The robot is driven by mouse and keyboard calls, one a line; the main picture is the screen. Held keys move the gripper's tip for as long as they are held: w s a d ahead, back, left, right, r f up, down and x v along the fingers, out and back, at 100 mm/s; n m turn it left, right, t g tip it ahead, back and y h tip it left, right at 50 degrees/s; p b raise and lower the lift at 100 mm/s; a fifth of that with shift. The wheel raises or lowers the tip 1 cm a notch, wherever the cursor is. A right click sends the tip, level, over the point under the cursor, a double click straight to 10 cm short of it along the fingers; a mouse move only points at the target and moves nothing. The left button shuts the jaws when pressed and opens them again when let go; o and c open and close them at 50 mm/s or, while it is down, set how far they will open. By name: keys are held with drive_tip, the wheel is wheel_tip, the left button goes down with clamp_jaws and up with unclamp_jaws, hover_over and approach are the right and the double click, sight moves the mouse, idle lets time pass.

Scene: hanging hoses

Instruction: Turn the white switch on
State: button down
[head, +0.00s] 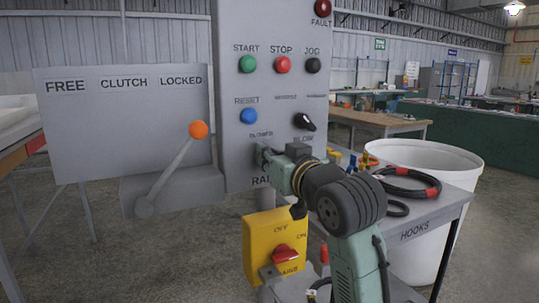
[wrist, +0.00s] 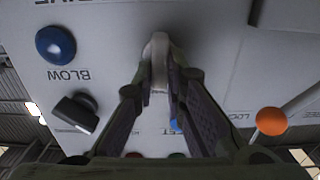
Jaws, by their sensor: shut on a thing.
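The white switch (wrist: 158,52) is a pale, narrow handle on the grey panel (wrist: 210,70). In the wrist view it sits between my two fingertips. My gripper (wrist: 160,88) is shut on it, one finger on each side. In the head view my gripper (head: 263,155) reaches the lower part of the grey control panel (head: 232,85), below the blue RESET button (head: 248,116). There my gripper hides the switch. The switch's on and off marks are not readable, so I cannot tell its setting.
A black selector knob (head: 305,122) is right of my gripper. An orange-tipped clutch lever (head: 198,130) stands to the left. A yellow box with a red switch (head: 284,252) is below. A hose table (head: 450,192) and a white bin (head: 440,155) are at right.

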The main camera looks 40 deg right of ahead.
drive_tip(key=shift+m+p, duration=0.3)
drive_tip(key=shift+p, duration=0.05)
drive_tip(key=shift+s+d+f+m+p, duration=0.1)
drive_tip(key=shift+d+m+p, duration=0.1)
drive_tip(key=shift+m+p, duration=1.6)
drive_tip(key=shift+d+m+p, duration=0.2)
drive_tip(key=shift+m+p, duration=1.2)
drive_tip(key=shift+m, duration=0.8)
drive_tip(key=c, duration=1.6)
unclamp_jaws()
drive_tip(key=shift+c, duration=0.2)
drive_tip(key=shift+s, duration=0.15)
drive_tip(key=v, duration=1.1)
drive_tip(key=shift+s, duration=0.35)
